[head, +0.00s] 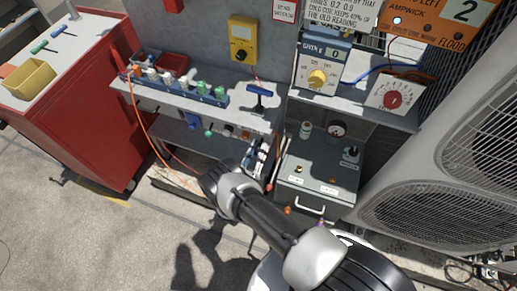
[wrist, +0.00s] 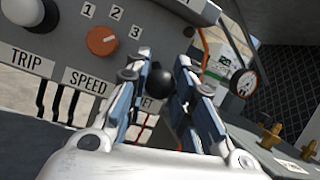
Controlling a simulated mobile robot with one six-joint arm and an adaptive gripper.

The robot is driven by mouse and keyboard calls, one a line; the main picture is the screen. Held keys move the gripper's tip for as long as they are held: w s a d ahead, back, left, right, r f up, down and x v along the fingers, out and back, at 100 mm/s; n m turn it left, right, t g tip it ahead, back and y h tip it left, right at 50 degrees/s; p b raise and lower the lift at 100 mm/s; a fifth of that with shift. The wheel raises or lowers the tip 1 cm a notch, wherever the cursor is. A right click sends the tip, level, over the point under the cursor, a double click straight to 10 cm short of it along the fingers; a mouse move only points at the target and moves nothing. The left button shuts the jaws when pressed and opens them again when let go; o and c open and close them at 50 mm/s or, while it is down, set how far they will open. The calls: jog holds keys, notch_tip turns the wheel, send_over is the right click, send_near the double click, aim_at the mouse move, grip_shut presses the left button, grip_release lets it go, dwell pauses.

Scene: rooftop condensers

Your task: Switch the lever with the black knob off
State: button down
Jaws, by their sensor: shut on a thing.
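The black knob (wrist: 160,80) sits between the two blue-grey fingers of my gripper (wrist: 158,82) in the wrist view. My gripper is shut on it. The lever's stem and slot are hidden behind the knob and fingers, so I cannot tell its position. A label partly covered by a finger, ending in "ET", shows just below the knob. In the head view my gripper (head: 257,160) is at the right end of the grey bench, beside the grey box, and the knob is not distinguishable there.
On the same panel are an orange dial (wrist: 102,40) marked 1, 2, 3, a white knob (wrist: 22,10) and TRIP and SPEED labels. The grey box (head: 315,175) with brass fittings and a gauge (head: 337,129) stands close on the right. A condenser (head: 450,150) stands further right.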

jog(key=c, duration=1.3)
grip_release()
jog(key=shift+c, duration=0.2)
jog(key=v, duration=1.2)
jog(key=shift+s+a, duration=0.1)
